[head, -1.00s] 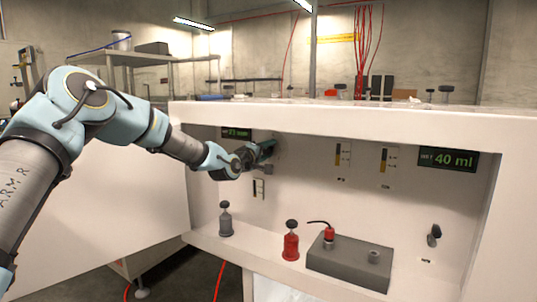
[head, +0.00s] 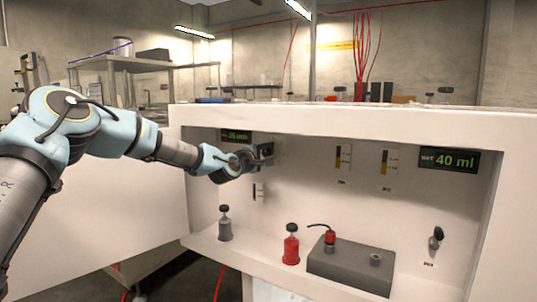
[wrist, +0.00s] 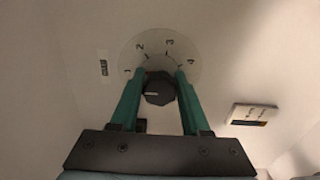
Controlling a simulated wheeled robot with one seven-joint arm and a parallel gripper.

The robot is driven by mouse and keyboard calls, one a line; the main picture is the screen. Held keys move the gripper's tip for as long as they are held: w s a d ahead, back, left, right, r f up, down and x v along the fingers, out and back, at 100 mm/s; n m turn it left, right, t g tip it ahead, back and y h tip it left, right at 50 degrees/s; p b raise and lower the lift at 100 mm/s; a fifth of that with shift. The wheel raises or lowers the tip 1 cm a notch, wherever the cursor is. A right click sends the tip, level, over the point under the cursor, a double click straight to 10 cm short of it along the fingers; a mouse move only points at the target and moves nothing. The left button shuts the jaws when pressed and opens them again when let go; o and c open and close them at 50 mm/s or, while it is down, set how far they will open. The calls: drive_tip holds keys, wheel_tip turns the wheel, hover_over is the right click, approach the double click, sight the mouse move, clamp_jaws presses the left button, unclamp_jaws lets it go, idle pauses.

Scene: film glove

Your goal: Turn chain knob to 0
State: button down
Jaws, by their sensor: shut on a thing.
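A dark round knob (wrist: 159,88) sits on a pale round dial plate (wrist: 188,62) on the white wall in the wrist view. The numbers 1, 2, 3 and 4 show around the plate's far side; a 0 is not visible. A short pale mark on the knob points to the left in that view. My gripper (wrist: 160,74) has its two green fingers on either side of the knob and is shut on it. In the head view my gripper (head: 264,152) is at the back wall of the cabinet and hides the knob.
A green-lit display (head: 237,136) is just above my gripper; its digits are hard to read. Another display (head: 449,160) reads 40 ml. A grey bottle (head: 225,224), a red bottle (head: 291,245) and a grey block (head: 346,265) stand on the shelf below.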

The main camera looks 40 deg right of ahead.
drive_tip(key=shift+c, duration=1.9)
unclamp_jaws()
drive_tip(key=b+v, duration=0.1)
drive_tip(key=v, duration=0.9)
drive_tip(key=shift+a+b, duration=0.4)
